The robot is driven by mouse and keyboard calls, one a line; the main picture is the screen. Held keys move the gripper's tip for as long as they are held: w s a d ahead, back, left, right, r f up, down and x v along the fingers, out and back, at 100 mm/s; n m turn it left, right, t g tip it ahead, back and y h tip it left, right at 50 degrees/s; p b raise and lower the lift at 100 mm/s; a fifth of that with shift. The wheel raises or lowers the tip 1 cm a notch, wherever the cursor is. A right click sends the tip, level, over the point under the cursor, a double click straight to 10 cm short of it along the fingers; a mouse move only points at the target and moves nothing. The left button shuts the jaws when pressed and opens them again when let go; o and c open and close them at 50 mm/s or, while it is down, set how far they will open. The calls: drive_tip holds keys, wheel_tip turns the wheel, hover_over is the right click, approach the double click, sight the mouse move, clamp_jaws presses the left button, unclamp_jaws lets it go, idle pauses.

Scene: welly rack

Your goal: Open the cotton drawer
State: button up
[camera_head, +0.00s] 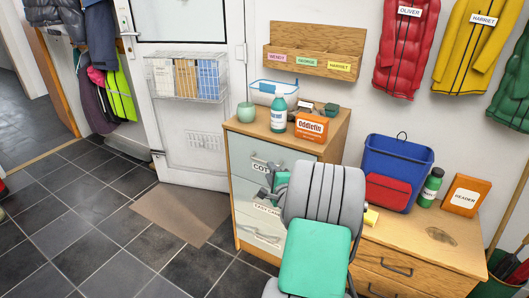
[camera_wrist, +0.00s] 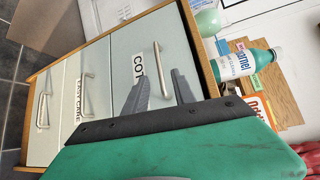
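The cotton drawer (camera_head: 243,149) is the top pale drawer of a wooden chest. It looks shut, and its label reads "COT" before being cut off by my gripper. In the wrist view the drawer front (camera_wrist: 125,48) appears turned sideways. Its silver bar handle (camera_wrist: 161,68) shows clearly there. The handle's end lies between the fingers in the picture; contact cannot be told. In the head view my gripper (camera_head: 270,190) is in front of the chest, and my arm hides the chest's right part.
The easy care drawer (camera_wrist: 99,75) is below, also with a bar handle. On the chest top stand a teal-capped bottle (camera_head: 278,113), an orange box (camera_head: 311,127) and a green jar (camera_head: 246,112). A wooden cabinet (camera_head: 430,238) stands right.

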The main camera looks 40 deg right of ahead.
sight(264, 162)
drive_tip(key=b+x, duration=0.1)
drive_tip(key=x, duration=0.6)
drive_tip(key=shift+w, duration=0.3)
drive_tip(key=shift+c, duration=0.3)
clamp_jaws()
idle(0.6)
